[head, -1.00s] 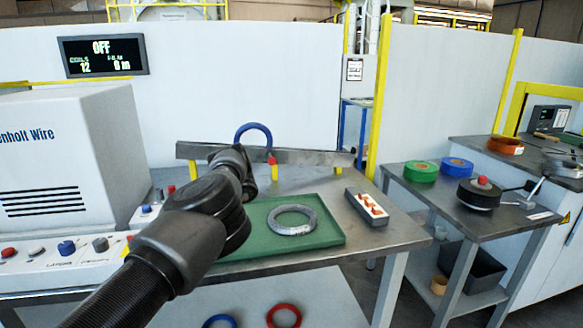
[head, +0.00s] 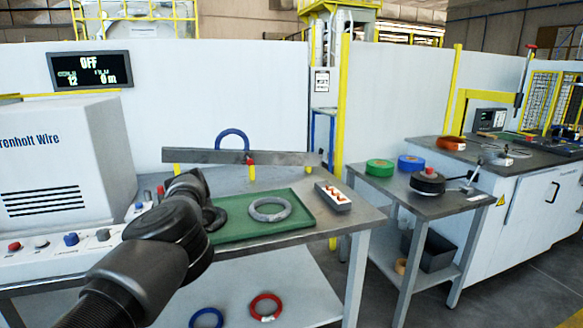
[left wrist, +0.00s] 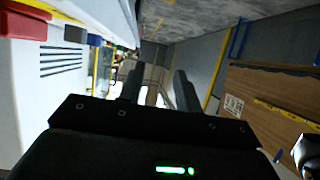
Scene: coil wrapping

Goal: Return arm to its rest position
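My left arm reaches in from the bottom left of the head view, in front of the workbench (head: 345,222). In the left wrist view my left gripper (left wrist: 157,82) has its two dark fingers apart, with nothing seen between them. In the head view its fingers are hidden behind the arm or too dark to make out. A grey wire coil (head: 270,210) lies flat on the green tray (head: 302,222), right of my arm and apart from it. My right arm and gripper are not in view.
The white machine (head: 50,160) and its button panel stand at the left. A metal bar with a blue ring (head: 232,141) is behind the tray. A side table (head: 400,190) holds tape rolls. Red (head: 265,307) and blue rings lie below.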

